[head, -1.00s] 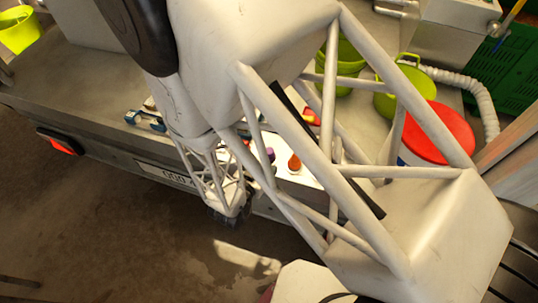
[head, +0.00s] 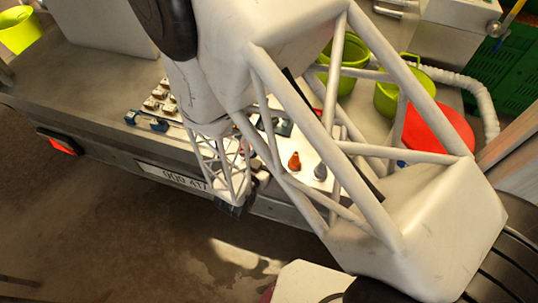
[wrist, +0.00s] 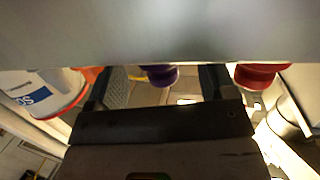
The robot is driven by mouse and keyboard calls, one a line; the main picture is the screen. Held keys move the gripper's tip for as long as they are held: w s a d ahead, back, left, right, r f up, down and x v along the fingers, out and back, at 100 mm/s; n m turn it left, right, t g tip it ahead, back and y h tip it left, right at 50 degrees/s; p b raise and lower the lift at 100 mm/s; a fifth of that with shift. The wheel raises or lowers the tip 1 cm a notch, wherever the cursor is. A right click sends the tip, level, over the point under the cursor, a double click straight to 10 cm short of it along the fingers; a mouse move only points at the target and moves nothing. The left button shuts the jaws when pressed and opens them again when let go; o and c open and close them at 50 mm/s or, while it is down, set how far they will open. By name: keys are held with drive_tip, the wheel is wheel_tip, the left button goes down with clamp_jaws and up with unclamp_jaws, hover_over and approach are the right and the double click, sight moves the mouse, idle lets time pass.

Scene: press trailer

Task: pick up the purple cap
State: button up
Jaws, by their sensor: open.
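The purple cap (wrist: 162,75) shows in the wrist view, in the gap between the two fingers and beyond them. Its upper part is cut off by a grey surface across the top of that view. I cannot make it out in the head view, where my arm covers that area. My gripper (wrist: 166,84) is open, with a dark finger on each side of the gap and nothing held. In the head view my gripper (head: 232,209) is a dark shape at the trailer's front edge, left of the white plate with small cones.
A red cap (wrist: 257,76) is right of the fingers; a white tub (wrist: 40,92) is at the left. On the trailer bed (head: 90,103), an orange cone (head: 294,161) and a grey cone (head: 320,171) stand near the front edge. Green buckets (head: 398,92) and a red lid (head: 440,130) are behind.

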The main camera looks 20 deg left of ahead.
drive_tip(key=shift+x, duration=1.25)
drive_tip(key=c, duration=1)
drive_tip(key=shift+r, duration=0.1)
drive_tip(key=shift+r, duration=0.15)
drive_tip(key=shift+c, duration=1)
drive_tip(key=shift+r, duration=4.8)
drive_tip(key=shift+c, duration=0.2)
